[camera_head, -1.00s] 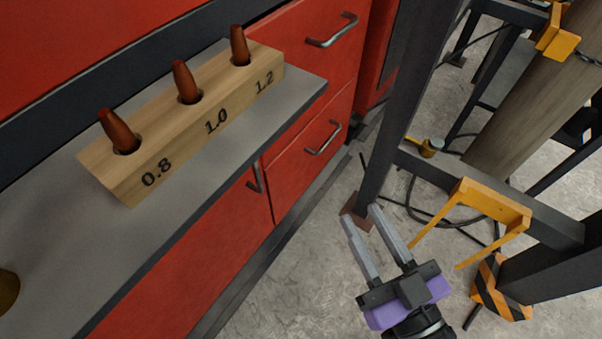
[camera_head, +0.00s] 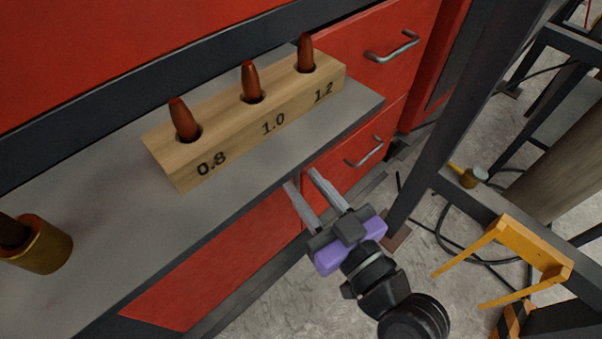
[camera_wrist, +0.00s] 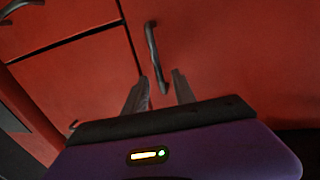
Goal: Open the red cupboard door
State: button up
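The red cupboard door (camera_head: 222,262) is below the grey worktop, left of the drawers, and looks shut. It fills the right of the wrist view (camera_wrist: 235,55). Its vertical metal handle (camera_wrist: 155,58) shows in the wrist view, with its lower end between my fingertips. In the head view the handle is hidden behind my gripper and the worktop edge. My gripper (camera_head: 300,180) is open, its two grey fingers pointing at the cupboard front. In the wrist view the fingers (camera_wrist: 158,82) stand on either side of the handle's lower end; I cannot tell whether they touch it.
The grey worktop (camera_head: 90,230) overhangs close above my fingers. It carries a wooden block (camera_head: 250,120) with three copper-coloured tips and a brass cylinder (camera_head: 45,245). Red drawers (camera_head: 350,150) with bar handles are to the right. A dark post and orange bracket (camera_head: 535,250) stand further right.

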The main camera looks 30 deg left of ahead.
jog(key=shift+x, duration=1.1)
grip_shut()
dwell(0.7)
